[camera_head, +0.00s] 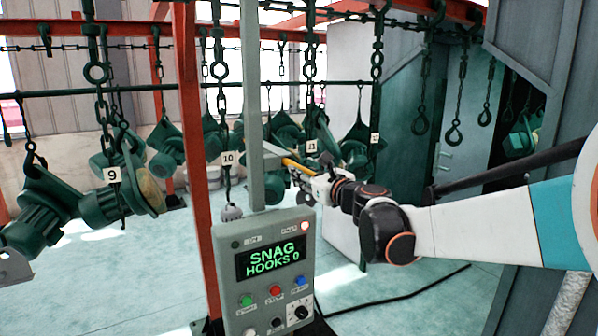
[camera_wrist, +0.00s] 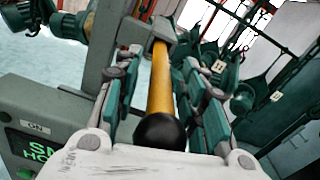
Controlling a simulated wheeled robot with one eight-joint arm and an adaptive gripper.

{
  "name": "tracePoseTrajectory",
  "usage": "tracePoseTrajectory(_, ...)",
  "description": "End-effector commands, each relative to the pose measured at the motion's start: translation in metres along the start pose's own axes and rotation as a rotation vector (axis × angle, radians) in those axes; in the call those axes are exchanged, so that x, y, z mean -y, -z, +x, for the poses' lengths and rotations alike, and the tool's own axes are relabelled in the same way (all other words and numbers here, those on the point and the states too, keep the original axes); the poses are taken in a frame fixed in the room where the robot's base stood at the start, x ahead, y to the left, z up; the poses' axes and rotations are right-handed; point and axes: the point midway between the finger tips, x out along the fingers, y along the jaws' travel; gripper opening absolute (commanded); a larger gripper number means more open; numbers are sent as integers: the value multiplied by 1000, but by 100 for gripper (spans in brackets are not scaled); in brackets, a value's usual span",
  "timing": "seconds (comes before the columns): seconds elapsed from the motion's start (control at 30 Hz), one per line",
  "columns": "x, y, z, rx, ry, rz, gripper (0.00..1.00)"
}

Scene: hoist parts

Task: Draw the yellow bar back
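The yellow bar (camera_head: 293,164) sticks out from a grey upright post (camera_head: 252,100) beside the control box. In the wrist view the bar (camera_wrist: 160,80) runs away from me to a bracket on the post, with a black round knob (camera_wrist: 160,131) at its near end. My gripper (camera_head: 314,178) is at the bar. In the wrist view its green-padded fingers (camera_wrist: 158,95) stand on both sides of the bar and knob, with gaps showing between pads and bar. The gripper looks open around the bar, not clamped on it.
The grey control box (camera_head: 230,291) reads "SNAG HOOKS 0" and stands just below my gripper. Green hoists with number tags (camera_head: 115,180) hang on chains behind and left. A red post (camera_head: 190,120) stands left. Empty hooks (camera_head: 453,133) hang at right.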

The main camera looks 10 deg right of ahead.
Motion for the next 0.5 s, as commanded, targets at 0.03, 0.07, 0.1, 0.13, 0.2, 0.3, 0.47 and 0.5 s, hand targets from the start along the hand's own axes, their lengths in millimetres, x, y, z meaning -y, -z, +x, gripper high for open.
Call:
tracePoseTrajectory(0.03,0,0,0,0,0,0,38)
tracePoseTrajectory(0.07,0,0,0,0,0,0,38)
tracePoseTrajectory(0.1,0,0,0,0,0,0,38)
tracePoseTrajectory(0.13,0,0,0,0,0,0,38)
tracePoseTrajectory(0.2,0,0,0,0,0,0,22)
tracePoseTrajectory(0.3,0,0,0,0,0,0,0)
tracePoseTrajectory(0.47,0,0,0,0,0,0,0)
tracePoseTrajectory(0.5,0,0,0,0,0,0,0)
